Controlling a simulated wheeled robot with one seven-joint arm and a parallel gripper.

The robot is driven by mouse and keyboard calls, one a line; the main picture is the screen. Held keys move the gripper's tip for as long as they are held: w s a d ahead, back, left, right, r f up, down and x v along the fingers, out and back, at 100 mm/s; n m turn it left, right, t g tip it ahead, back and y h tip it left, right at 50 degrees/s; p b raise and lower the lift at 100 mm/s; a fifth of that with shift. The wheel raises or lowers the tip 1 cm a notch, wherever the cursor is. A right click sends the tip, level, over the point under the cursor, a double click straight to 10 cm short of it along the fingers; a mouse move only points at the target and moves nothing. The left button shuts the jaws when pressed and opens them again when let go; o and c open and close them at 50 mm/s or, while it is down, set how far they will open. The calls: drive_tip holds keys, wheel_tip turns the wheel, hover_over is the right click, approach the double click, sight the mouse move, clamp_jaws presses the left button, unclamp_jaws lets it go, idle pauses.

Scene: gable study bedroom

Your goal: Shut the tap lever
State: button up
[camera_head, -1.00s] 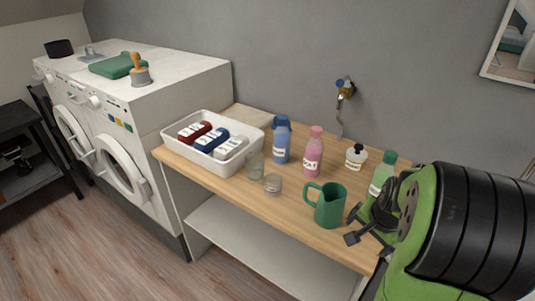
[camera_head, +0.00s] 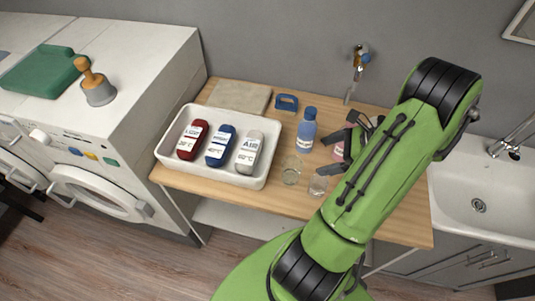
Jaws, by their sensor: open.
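The lever's exact angle is too small to tell. My gripper (camera_head: 328,154) is open, over the bench, below and left of the tap and apart from it. My green arm covers the bench's right part.
A blue bottle (camera_head: 305,130) stands just left of my gripper, with two clear glasses (camera_head: 291,172) in front. A white tray (camera_head: 163,150) holds three labelled bottles. A blue-handled item (camera_head: 287,102) lies at the back. A sink (camera_head: 460,190) with a chrome faucet (camera_head: 515,137) is at right.

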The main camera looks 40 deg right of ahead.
drive_tip(key=b, duration=0.1)
approach(288, 167)
drive_tip(key=a, duration=0.3)
drive_tip(key=shift+w+a+r, duration=0.2)
drive_tip(key=shift+w+a, duration=0.05)
drive_tip(key=shift+w, duration=0.1)
drive_tip(key=x, duration=0.6)
drive_tip(key=shift+w+r, duration=0.15)
drive_tip(key=shift+c, duration=0.5)
drive_tip(key=c, duration=1.2)
drive_tip(key=shift+r, duration=0.1)
drive_tip(key=shift+r+p, duration=0.55)
drive_tip(key=shift+r, duration=4.45)
